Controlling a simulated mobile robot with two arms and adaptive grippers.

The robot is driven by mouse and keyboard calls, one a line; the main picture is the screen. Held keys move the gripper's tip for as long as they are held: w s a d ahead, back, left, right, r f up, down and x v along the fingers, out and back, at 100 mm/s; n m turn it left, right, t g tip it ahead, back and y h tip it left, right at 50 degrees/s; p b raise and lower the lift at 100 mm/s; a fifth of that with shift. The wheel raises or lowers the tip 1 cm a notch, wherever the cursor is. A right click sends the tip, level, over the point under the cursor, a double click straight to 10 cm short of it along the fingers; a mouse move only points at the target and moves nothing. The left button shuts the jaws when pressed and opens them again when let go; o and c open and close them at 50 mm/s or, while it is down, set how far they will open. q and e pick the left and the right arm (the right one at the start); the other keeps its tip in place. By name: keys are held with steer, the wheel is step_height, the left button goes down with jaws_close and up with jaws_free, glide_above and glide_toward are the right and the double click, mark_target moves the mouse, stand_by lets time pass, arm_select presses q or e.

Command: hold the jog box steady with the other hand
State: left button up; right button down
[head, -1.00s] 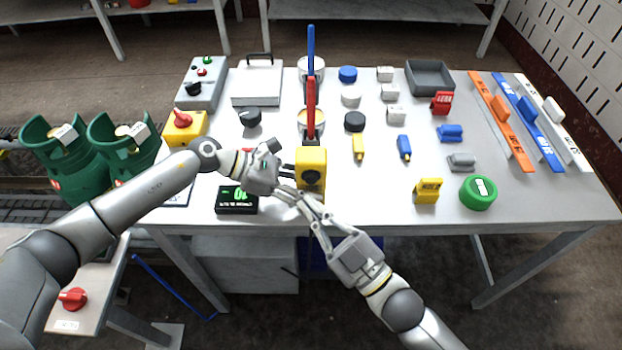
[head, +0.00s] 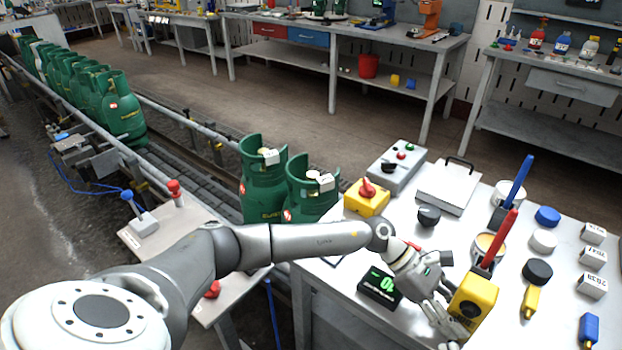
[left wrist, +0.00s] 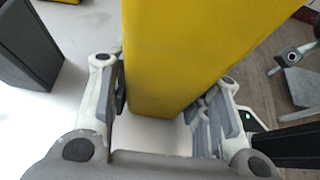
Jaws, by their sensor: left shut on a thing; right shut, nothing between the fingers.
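The jog box (head: 473,300), a yellow box with a dark round part on its face, is at the front edge of the worktable in the head view. My left gripper (head: 440,312) is shut on it from the left. In the left wrist view the yellow body (left wrist: 185,50) stands between the two fingers of my left gripper (left wrist: 160,105). A sliver of my right gripper (head: 448,346) shows at the bottom edge of the head view, just below the jog box; most of my right arm is out of that view.
A black display (head: 380,287) with green digits lies left of the jog box. A red-handled tool (head: 498,240) stands close behind it. A yellow switch box (head: 367,197) and green gas cylinders (head: 310,188) are further left. A conveyor (head: 180,150) runs along the left.

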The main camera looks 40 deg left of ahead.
stand_by(0.3)
arm_select(q)
steer(key=o, duration=1.2)
steer(key=v, duration=1.2)
